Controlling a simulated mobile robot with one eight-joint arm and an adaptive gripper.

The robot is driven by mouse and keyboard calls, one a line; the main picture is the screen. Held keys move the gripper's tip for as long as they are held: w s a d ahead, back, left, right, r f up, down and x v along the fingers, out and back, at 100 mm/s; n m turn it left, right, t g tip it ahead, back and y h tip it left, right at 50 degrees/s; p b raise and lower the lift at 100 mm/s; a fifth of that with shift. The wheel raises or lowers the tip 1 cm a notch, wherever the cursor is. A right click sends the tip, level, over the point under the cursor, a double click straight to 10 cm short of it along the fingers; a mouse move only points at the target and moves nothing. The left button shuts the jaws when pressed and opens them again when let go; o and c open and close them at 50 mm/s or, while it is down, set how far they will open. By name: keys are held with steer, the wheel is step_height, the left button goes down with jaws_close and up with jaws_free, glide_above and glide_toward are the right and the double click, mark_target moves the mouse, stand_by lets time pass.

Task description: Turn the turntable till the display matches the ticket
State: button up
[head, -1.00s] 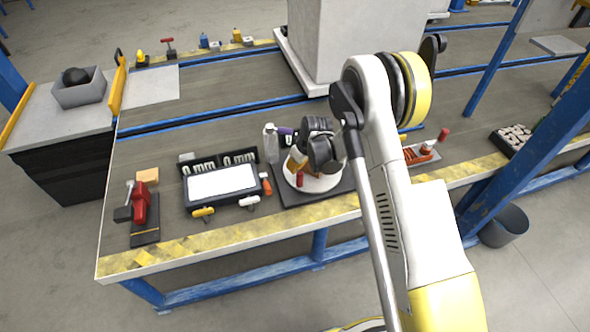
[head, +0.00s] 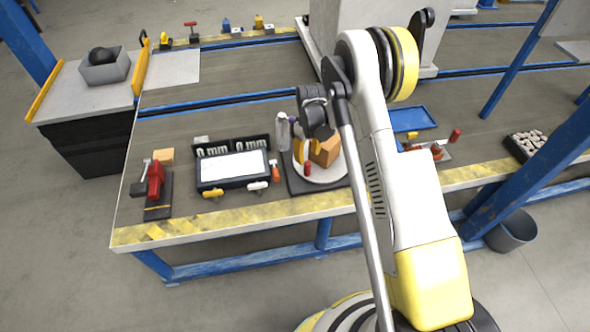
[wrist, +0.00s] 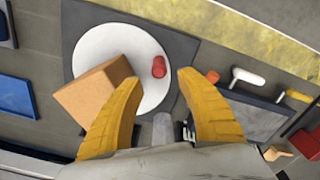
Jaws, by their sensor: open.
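The turntable is a white disc (head: 325,175) on a dark square base (head: 300,187). A red peg (head: 307,169) and a light brown block (head: 326,150) stand on the disc. In the wrist view the disc (wrist: 120,42), peg (wrist: 159,67) and block (wrist: 92,94) show clearly. My gripper (wrist: 157,78) has its yellow fingers spread; the peg shows beyond the gap, and nothing is held. One finger overlaps the block in the picture; contact cannot be told. The display unit (head: 232,170) left of the turntable has a blank-looking white screen and "0 mm" readouts behind. I cannot identify a ticket.
A red clamp-like tool (head: 155,180) stands at the bench's left. An orange-handled tool (head: 275,170) lies between display and turntable. A bottle (head: 283,132) stands behind. A blue tray (head: 412,118) and a red-handled fixture (head: 440,147) are right of my arm.

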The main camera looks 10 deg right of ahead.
mark_target(307, 170)
step_height(307, 170, down, 9)
steer(key=b, duration=0.3)
steer(key=shift+d+f, duration=0.1)
steer(key=shift+f, duration=0.1)
jaws_close()
